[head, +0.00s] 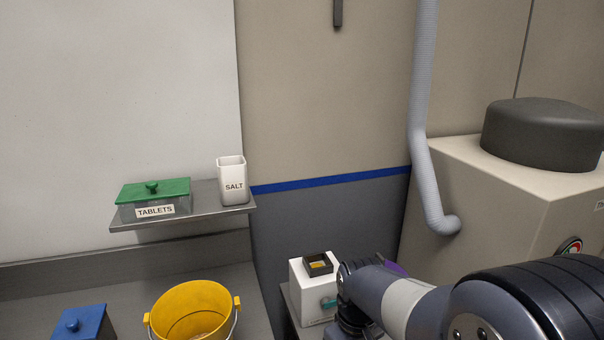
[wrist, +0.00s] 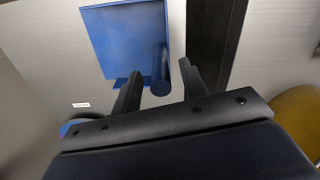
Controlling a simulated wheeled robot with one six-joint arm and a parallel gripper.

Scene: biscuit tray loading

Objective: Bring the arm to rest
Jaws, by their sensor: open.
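My gripper (wrist: 157,85) shows in the wrist view with its two dark fingers spread apart. A blue lid with a round knob (wrist: 160,70) lies beyond the fingertips, and the knob appears between or just past them; I cannot tell whether they touch. In the head view my arm (head: 410,300) reaches in from the lower right and bends down near a white box. The gripper itself is hidden in the head view.
A blue-lidded container (head: 82,325) and a yellow bucket (head: 193,310) stand on the counter. A shelf (head: 205,210) holds a green-lidded TABLETS box (head: 153,203) and a white SALT container (head: 232,180). A white box (head: 310,295) stands close beside my arm. A large beige machine (head: 480,210) is at right.

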